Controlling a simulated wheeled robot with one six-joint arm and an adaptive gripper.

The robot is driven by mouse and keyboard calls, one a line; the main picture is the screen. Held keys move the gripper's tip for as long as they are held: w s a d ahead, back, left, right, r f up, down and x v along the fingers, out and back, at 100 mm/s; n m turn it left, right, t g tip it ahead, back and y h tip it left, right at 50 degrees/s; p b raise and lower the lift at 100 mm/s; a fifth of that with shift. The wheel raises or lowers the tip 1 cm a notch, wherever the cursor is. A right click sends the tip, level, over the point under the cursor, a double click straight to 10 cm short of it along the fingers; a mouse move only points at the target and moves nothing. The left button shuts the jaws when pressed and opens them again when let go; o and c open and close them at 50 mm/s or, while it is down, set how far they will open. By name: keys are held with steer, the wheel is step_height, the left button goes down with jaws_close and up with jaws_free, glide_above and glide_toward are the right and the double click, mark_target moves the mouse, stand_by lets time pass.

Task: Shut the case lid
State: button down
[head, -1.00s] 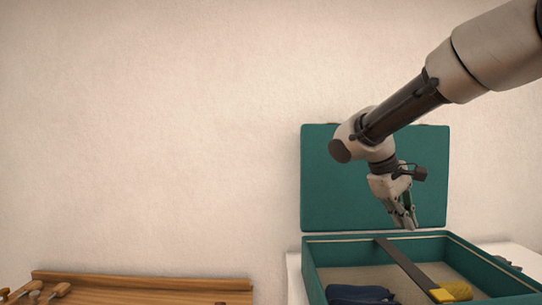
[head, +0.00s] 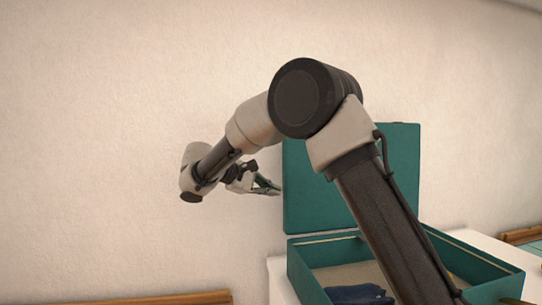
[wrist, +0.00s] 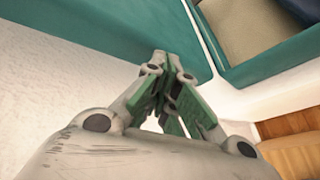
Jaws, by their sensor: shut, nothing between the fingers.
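The green case (head: 300,277) stands open on a white table. Its lid (head: 400,160) stands upright at the back, near the wall. My gripper (head: 277,190) is shut and empty, level with the middle of the lid, at its left edge in the head view. I cannot tell whether it touches the lid. In the wrist view the shut fingertips (wrist: 166,58) point toward the teal lid (wrist: 90,22), with the case's open box (wrist: 245,72) at upper right. My arm hides part of the lid and of the box's right side.
Dark blue folded cloth (head: 358,294) lies inside the case. The white table (head: 280,282) has a bare strip left of the box. A wooden surface (head: 170,300) shows at lower left. The plain wall (head: 120,120) is behind the lid.

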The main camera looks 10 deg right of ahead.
steer(key=w+a+r+m+t+h, duration=0.2)
steer(key=w+a+r+m+h, duration=0.15)
steer(key=a+r, duration=0.45)
steer(key=w+d+r+h, duration=0.1)
steer(key=w+d+r, duration=0.1)
steer(key=d, duration=0.9)
steer(key=shift+w, duration=0.75)
steer(key=shift+s+d, duration=0.1)
steer(key=shift+d, duration=0.1)
